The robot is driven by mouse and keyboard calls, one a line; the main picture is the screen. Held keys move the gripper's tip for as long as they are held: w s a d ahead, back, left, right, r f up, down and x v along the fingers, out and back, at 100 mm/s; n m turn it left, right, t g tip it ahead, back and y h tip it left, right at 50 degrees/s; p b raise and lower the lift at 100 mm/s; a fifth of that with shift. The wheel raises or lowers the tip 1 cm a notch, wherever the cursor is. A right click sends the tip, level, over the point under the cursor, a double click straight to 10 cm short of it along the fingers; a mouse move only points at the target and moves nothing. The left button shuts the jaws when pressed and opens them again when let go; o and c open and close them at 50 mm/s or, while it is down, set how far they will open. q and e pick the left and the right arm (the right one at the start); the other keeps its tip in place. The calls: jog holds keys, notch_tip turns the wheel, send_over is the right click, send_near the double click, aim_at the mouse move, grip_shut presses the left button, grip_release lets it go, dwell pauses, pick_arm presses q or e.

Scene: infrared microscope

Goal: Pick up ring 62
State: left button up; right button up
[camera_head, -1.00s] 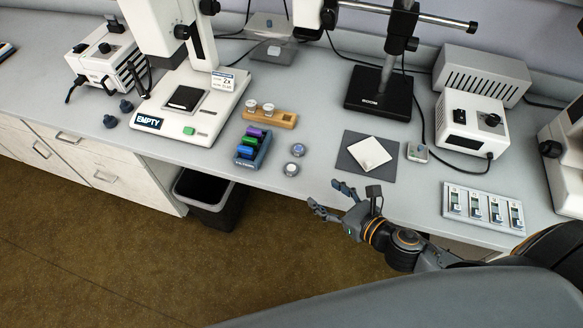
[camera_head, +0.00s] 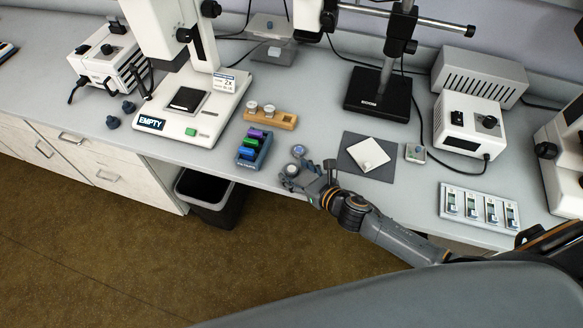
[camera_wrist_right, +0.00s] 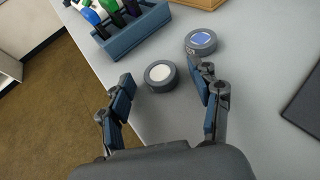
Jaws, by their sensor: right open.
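Two small grey rings lie on the bench near its front edge. One has a blue centre (camera_head: 298,151) and is farther back; it also shows in the right wrist view (camera_wrist_right: 201,42), with a small mark on its side too small to read. The other has a pale centre (camera_head: 291,170) and is nearer the edge; it also shows in the right wrist view (camera_wrist_right: 160,74). My right gripper (camera_head: 304,171) is open and empty. Its fingers reach toward the pale-centred ring, which lies between the fingertips in the wrist view. My left gripper is not in view.
A blue rack (camera_head: 254,149) with coloured tools stands left of the rings. A wooden holder (camera_head: 284,120) is behind them. A dark mat (camera_head: 383,174) with a white plate lies to the right. A microscope base (camera_head: 225,110) stands at left, and a slide tray (camera_head: 479,207) at right.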

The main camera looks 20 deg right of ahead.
jog(key=c, duration=1)
